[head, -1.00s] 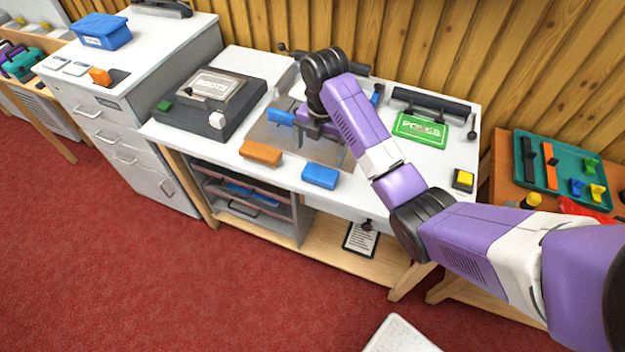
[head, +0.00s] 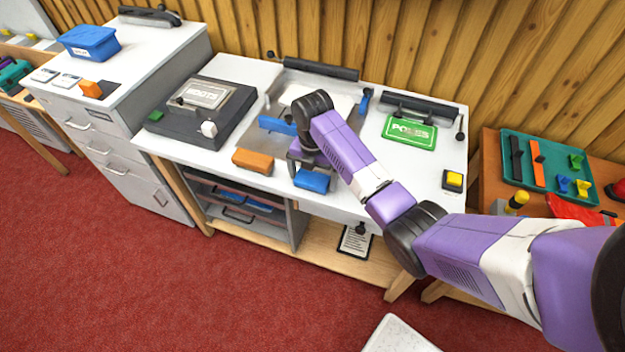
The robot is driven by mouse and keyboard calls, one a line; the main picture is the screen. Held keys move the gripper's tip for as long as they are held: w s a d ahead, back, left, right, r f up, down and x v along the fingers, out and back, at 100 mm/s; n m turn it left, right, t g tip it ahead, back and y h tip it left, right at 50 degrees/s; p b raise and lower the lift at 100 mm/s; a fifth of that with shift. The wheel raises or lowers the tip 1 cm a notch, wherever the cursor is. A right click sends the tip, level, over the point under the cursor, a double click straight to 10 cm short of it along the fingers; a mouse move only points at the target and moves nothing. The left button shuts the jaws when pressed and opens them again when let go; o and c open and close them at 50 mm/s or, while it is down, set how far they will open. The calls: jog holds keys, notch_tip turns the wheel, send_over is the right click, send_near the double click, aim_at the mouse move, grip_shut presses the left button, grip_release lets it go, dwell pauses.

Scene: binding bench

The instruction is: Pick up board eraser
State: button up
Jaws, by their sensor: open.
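Two eraser-shaped blocks lie at the front of the white bench: a blue block (head: 312,181) and an orange block (head: 253,161) to its left. I cannot tell for sure which is the board eraser. My gripper (head: 301,163) is open and low over the bench, just behind the blue block and right of the orange one. Its fingers are partly hidden by my wrist, and I cannot tell whether they touch anything. Nothing shows between them.
A blue bar (head: 276,125) is just behind my gripper. A dark press box (head: 203,110) stands left. A green card (head: 409,133) and yellow button (head: 453,179) are right. A teal tray (head: 520,180) lies on the right-hand table.

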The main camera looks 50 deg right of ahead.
jog(key=c, duration=1.1)
jog(key=shift+r, duration=0.15)
notch_tip(320, 180, up, 15)
jog(key=p, duration=0.6)
notch_tip(320, 180, up, 5)
send_over(313, 177)
jog(key=shift+a+b, duration=0.15)
jog(key=shift+b, duration=0.2)
